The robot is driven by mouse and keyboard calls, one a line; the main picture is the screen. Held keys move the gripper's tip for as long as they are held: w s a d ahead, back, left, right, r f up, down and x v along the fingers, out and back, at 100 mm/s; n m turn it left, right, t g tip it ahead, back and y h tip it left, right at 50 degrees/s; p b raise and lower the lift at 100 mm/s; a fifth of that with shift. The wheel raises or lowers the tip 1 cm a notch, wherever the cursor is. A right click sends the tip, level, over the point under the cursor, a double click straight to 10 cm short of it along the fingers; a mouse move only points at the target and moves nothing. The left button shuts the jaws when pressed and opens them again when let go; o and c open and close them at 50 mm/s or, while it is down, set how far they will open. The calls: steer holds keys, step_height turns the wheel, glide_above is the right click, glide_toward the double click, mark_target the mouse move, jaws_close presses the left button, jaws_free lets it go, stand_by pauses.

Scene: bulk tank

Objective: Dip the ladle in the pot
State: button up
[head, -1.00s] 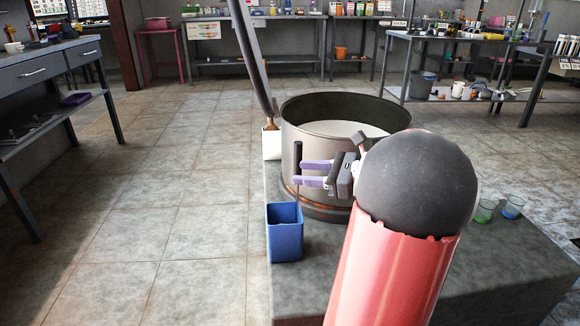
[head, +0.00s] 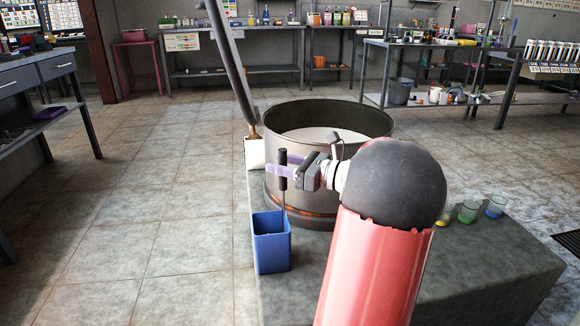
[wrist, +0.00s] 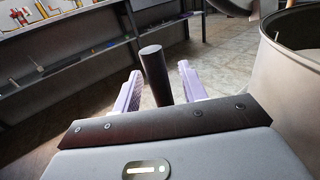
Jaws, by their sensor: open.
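The large grey pot (head: 330,135) stands on a low grey block, with pale contents visible inside. The ladle (head: 283,172) stands upright with its dark handle up and its lower end hidden inside a blue square holder (head: 271,245) left of the pot. My gripper (head: 278,168) is open at the height of the handle, left of the pot's front. In the wrist view the ladle's dark handle (wrist: 155,75) stands between the two purple fingers, with a gap visible on each side. The pot's wall (wrist: 290,75) shows at the right there.
A white container (head: 255,152) holds a long leaning pole (head: 232,75) behind the holder. Several small coloured glasses (head: 468,211) stand on the block (head: 470,265) right of my arm. Open tiled floor lies left.

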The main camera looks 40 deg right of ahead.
jaws_close()
stand_by(0.4)
step_height(320, 180, up, 14)
steer(key=p, duration=1.3)
steer(key=shift+r, duration=2.55)
